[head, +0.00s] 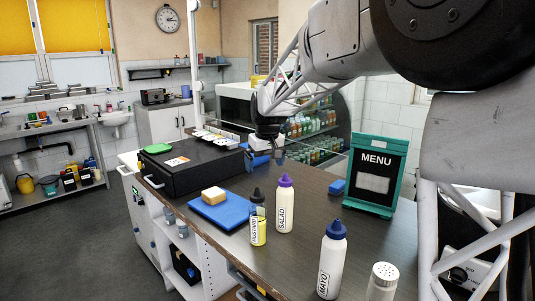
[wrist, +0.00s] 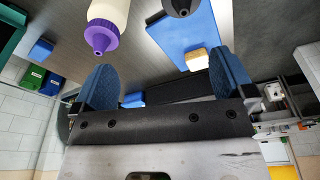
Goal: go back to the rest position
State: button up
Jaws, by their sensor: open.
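My gripper (head: 268,157) hangs over the dark counter (head: 320,213), behind the bottles and right of the black box. It is open and empty; its two blue fingers stand wide apart in the wrist view (wrist: 163,65), with nothing between them. The white salad bottle (head: 284,212) with a purple cap stands upright on the counter, apart from my gripper. The mustard bottle (head: 257,228) with a dark cap stands left of it. In the wrist view the salad bottle's purple cap (wrist: 102,36) is near the top.
The mayo bottle (head: 331,268) and a shaker (head: 383,282) stand at the front right. A menu board (head: 374,182) stands behind them, beside a small blue block (head: 337,187). A blue board (head: 229,211) bears a tan block (head: 213,196). A black box (head: 185,170) is at the left.

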jog(key=s+d+m, duration=0.1)
jog(key=s+d, duration=0.5)
jog(key=s, duration=0.6)
jog(key=s+d+f+m, duration=0.15)
jog(key=s+d, duration=0.35)
jog(key=s, duration=0.6)
jog(key=s+d+m, duration=0.2)
jog(key=s+d, duration=0.4)
jog(key=s, duration=0.6)
jog(key=s+d+f+m+h, duration=0.1)
jog(key=s+f, duration=0.5)
jog(key=s, duration=0.7)
jog(key=shift+d+t, duration=0.4)
jog(key=shift+d, duration=0.3)
